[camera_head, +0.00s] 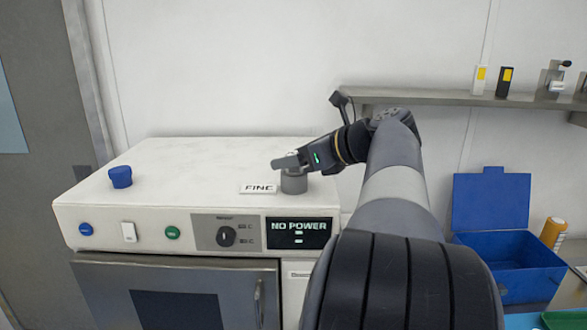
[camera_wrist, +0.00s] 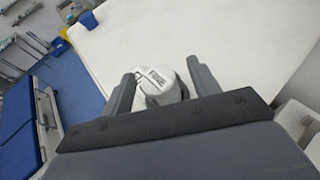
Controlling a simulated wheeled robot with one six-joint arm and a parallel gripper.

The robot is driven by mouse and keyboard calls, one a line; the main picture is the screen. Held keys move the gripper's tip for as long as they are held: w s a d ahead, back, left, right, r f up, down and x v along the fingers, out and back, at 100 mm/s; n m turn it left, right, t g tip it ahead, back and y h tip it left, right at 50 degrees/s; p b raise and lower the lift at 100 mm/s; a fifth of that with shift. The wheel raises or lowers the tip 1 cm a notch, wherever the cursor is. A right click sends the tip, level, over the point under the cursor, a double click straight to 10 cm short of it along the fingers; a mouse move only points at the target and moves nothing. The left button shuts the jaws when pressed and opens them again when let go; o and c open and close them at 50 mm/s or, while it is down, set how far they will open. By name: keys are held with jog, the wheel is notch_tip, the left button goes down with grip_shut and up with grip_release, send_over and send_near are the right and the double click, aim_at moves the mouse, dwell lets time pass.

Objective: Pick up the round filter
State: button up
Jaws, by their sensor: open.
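A grey round filter (camera_head: 294,183) stands upright on top of the white machine, just right of a small white label reading "FINE" (camera_head: 258,188). My gripper (camera_head: 287,161) is directly over and around the top of the filter, reaching in from the right. The label (camera_wrist: 158,76) shows between the fingertips. I cannot tell whether either finger touches the filter; its lower part is hidden in the wrist view.
A blue round piece (camera_head: 120,177) stands at the left of the white machine top (camera_head: 185,170), with clear surface between. The front panel has a "NO POWER" display (camera_head: 298,232) and a knob (camera_head: 226,236). A shelf (camera_head: 450,97) and an open blue box (camera_head: 510,262) are at right.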

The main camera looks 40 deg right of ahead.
jog(key=shift+c, duration=0.4)
jog(key=c, duration=1)
jog(key=shift+r, duration=0.15)
